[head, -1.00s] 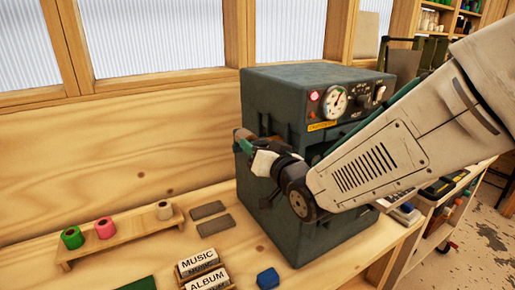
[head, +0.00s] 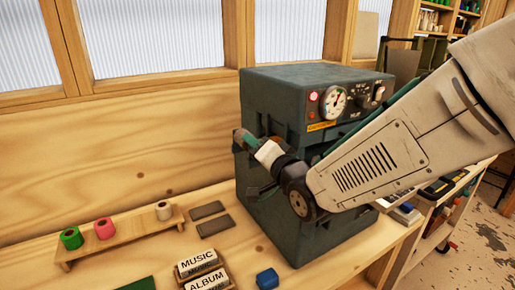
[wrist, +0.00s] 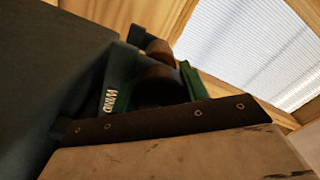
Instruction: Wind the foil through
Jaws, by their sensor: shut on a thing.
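The dark green machine (head: 275,220) stands on the bench, with a dial and switches on its upper front. My gripper (head: 248,141) is at the machine's left side and is shut on a part there that it mostly hides. In the wrist view, a dark brown rounded knob (wrist: 158,86) sits by a green part marked WIND (wrist: 108,102), close ahead of my gripper. A green foil roll (head: 71,238), a pink foil roll (head: 104,228) and a pale roll (head: 164,211) stand on a low wooden rack (head: 130,237).
Two grey slabs (head: 214,225) lie by the rack. Type blocks reading MUSIC (head: 197,262) and ALBUM (head: 205,281) and a blue block (head: 267,279) are at the front. A wooden wall and windows stand behind. The bench left of the rack is clear.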

